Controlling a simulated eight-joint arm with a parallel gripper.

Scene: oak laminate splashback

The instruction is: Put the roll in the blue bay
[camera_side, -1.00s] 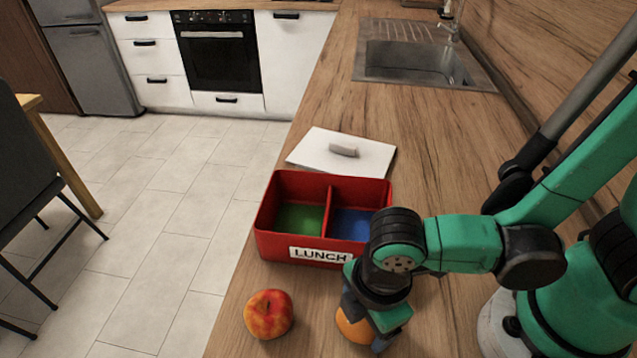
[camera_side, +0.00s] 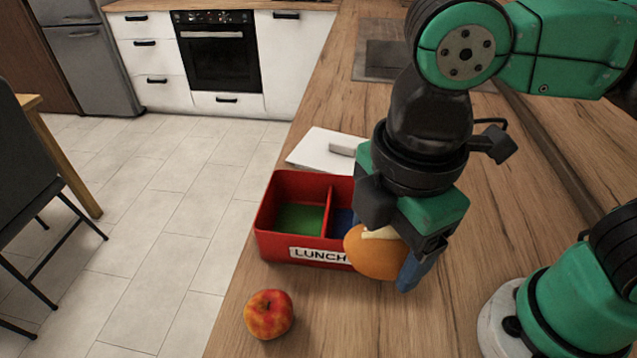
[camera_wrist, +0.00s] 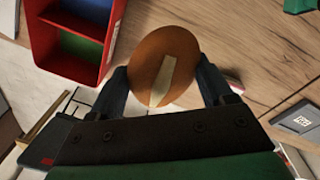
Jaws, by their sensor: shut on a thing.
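The roll (camera_side: 374,256) is a round orange-brown bun with a pale strip on top. My gripper (camera_side: 392,250) is shut on it and holds it above the counter, at the right front corner of the red lunch box. In the wrist view the roll (camera_wrist: 163,66) sits between the two fingers. The red lunch box (camera_side: 268,222) has a green-floored left bay (camera_side: 300,218) and a blue bay (camera_side: 342,222) on the right. In the side view the roll and gripper hide much of the blue bay; its blue floor also shows in the wrist view (camera_wrist: 82,47).
A red-yellow apple (camera_side: 269,314) stands on the counter in front of the box. A white lid (camera_side: 315,150) with a handle lies behind the box. The sink (camera_side: 385,60) is farther back, partly hidden by my arm.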

